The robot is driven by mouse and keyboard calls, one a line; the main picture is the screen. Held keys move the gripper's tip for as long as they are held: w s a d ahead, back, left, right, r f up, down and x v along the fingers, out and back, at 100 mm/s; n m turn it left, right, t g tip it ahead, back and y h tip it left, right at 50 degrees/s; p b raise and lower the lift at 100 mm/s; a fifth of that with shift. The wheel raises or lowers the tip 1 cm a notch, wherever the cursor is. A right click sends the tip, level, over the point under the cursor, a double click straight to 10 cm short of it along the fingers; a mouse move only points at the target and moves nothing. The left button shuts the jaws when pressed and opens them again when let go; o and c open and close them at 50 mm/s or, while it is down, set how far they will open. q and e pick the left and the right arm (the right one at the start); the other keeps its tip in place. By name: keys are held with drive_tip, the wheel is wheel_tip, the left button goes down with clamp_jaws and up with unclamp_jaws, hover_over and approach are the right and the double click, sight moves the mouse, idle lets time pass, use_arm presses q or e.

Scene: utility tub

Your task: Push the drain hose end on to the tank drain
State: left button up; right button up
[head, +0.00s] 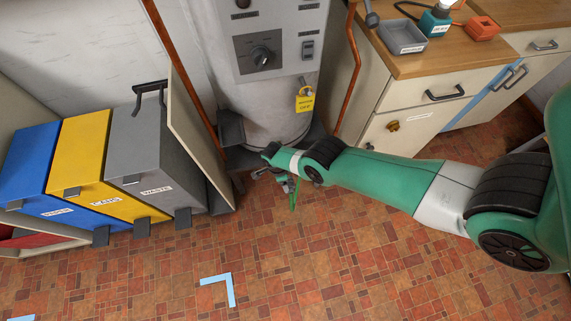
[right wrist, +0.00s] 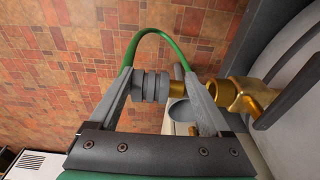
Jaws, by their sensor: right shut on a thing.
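The tank (head: 285,92) is a pale grey cylinder at the back middle in the head view. Its brass drain (right wrist: 238,95) juts out from the right in the right wrist view. My right gripper (right wrist: 158,76) is low at the tank's foot and shut on the grey ribbed hose end (right wrist: 150,87). The green drain hose (right wrist: 152,34) loops beyond the fingers and hangs below the gripper in the head view (head: 294,193). The hose end roughly lines up with the brass, close to its tip. My left gripper is out of view.
Blue (head: 28,165), yellow (head: 85,155) and grey (head: 150,150) bins stand left of the tank beside an upright panel (head: 200,140). A wooden-topped cabinet (head: 430,62) stands on the right. Copper pipes flank the tank. The tiled floor (head: 330,260) in front is open.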

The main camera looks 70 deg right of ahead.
use_arm(q)
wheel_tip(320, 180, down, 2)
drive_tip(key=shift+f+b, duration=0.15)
drive_tip(key=shift+b, duration=0.55)
use_arm(e)
drive_tip(key=shift+w+d, duration=0.6)
drive_tip(key=shift+d, duration=0.35)
drive_tip(key=shift+a, duration=0.2)
idle(2.5)
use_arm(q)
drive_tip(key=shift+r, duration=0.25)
use_arm(e)
drive_tip(key=shift+r, duration=0.1)
idle(1.0)
use_arm(q)
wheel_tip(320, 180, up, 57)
drive_tip(key=p, duration=5.7)
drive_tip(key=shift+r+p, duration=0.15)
drive_tip(key=shift+p, duration=0.2)
use_arm(e)
wheel_tip(320, 180, up, 57)
drive_tip(key=shift+r, duration=0.15)
